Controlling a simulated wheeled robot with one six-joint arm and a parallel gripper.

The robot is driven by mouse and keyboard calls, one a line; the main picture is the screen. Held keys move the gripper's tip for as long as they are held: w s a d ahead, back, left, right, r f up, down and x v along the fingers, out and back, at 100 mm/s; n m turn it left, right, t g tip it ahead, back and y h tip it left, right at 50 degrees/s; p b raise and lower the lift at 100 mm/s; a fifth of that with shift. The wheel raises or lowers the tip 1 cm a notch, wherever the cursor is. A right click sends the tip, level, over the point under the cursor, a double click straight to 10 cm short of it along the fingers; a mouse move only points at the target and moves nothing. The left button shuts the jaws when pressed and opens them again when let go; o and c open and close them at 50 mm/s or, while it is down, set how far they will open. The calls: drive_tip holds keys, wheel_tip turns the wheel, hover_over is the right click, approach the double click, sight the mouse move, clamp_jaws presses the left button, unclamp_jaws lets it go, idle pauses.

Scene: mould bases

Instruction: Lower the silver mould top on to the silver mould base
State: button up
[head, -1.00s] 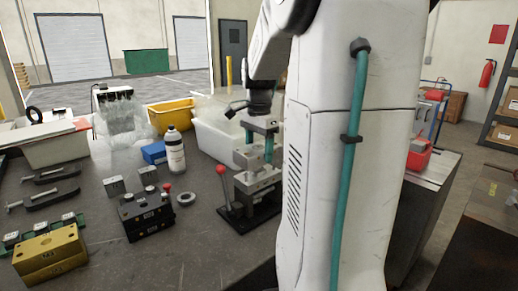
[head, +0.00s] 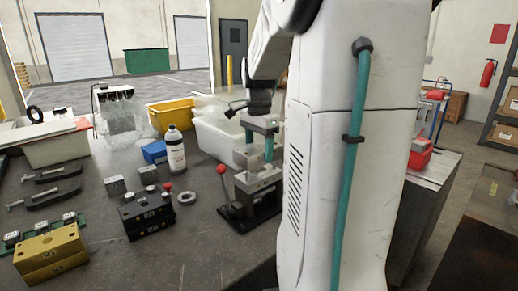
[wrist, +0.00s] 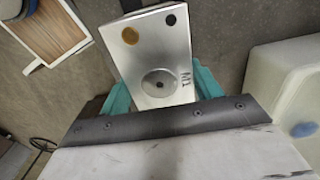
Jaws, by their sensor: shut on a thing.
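My gripper (wrist: 162,90) has teal fingers shut on opposite sides of the silver mould top (wrist: 155,45). In the wrist view this is a flat silver block marked M1, with a round central recess, a brass-coloured spot and a dark hole. In the head view, my gripper (head: 262,148) holds the mould top (head: 244,157) level above the silver mould base (head: 258,182), partly hidden by my arm. The base sits on a black fixture plate (head: 240,221). The gap between top and base cannot be judged clearly. The base is hidden in the wrist view.
A lever with a red knob (head: 221,169) stands just left of the base. A black block (head: 148,216), a ring (head: 186,198) and a white bottle (head: 175,150) are further left. A white bin (head: 215,138) stands behind.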

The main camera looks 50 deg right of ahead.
sight(259, 169)
drive_tip(key=shift+f, duration=1.55)
idle(0.6)
drive_tip(key=o, duration=1.7)
wheel_tip(259, 169, up, 8)
drive_tip(key=shift+f, duration=0.1)
